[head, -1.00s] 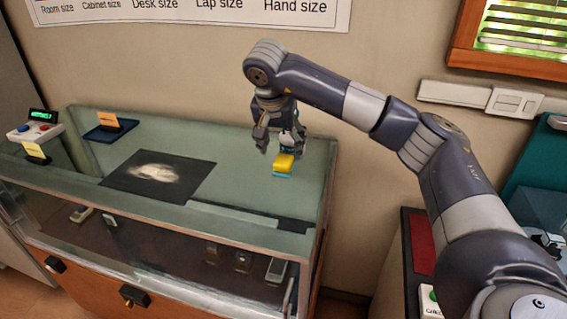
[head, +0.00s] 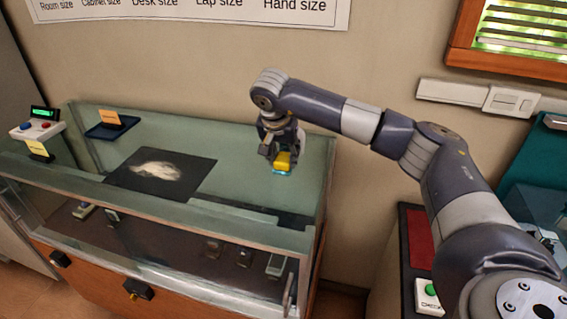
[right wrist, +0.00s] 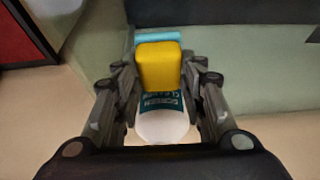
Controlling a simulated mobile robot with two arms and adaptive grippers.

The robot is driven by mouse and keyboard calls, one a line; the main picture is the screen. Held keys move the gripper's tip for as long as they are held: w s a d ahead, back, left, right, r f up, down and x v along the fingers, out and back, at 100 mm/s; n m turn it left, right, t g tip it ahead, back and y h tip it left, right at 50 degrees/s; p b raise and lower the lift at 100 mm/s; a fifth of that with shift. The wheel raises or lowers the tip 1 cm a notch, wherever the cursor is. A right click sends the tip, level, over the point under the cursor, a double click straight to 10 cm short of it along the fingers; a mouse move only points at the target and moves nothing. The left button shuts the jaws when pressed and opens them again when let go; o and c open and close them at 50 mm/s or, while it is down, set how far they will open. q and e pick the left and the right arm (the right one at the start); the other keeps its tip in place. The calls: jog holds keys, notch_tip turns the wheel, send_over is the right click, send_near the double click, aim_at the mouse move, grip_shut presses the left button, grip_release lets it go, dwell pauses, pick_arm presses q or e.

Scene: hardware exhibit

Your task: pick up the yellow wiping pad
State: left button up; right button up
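The yellow wiping pad (head: 283,160) sits on a light-blue base (head: 282,172) at the right part of the glass case top. In the right wrist view the pad (right wrist: 158,66) is between the two fingers of my right gripper (right wrist: 159,82), with a narrow gap seeming to show on each side. My right gripper (head: 280,150) is low over the case top, around the pad, and looks open. A white bottle with a teal label (right wrist: 162,122) stands close beside the pad, also between the fingers; in the head view the gripper hides it. My left gripper is not in view.
The glass display case (head: 240,145) bears a black mat with a pale patch (head: 155,172) in the middle. A blue tray with an orange card (head: 112,125) and a button box (head: 37,128) are at the left. The wall is close behind.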

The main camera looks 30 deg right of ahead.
aim_at(284, 155)
jog(key=shift+c, duration=0.5)
jog(key=shift+w+r+b, duration=0.1)
jog(key=shift+r+b, duration=0.4)
jog(key=shift+r, duration=0.15)
notch_tip(284, 155, up, 2)
jog(key=shift+a+b, duration=0.15)
jog(key=shift+b, duration=0.5)
jog(key=s+a+b, duration=0.1)
jog(key=s+a, duration=0.1)
jog(key=s+a+b, duration=0.1)
jog(key=s, duration=0.2)
jog(key=s+a+b, duration=0.1)
jog(key=s+a, duration=0.1)
jog(key=shift+s+a+r, duration=0.15)
jog(key=shift+a+r, duration=0.15)
jog(key=shift+r, duration=0.05)
jog(key=s+a+r, duration=0.1)
jog(key=s+a, duration=0.3)
jog(key=s, duration=0.1)
jog(key=shift+s, duration=0.15)
jog(key=shift+o, duration=0.4)
jog(key=shift+a, duration=0.1)
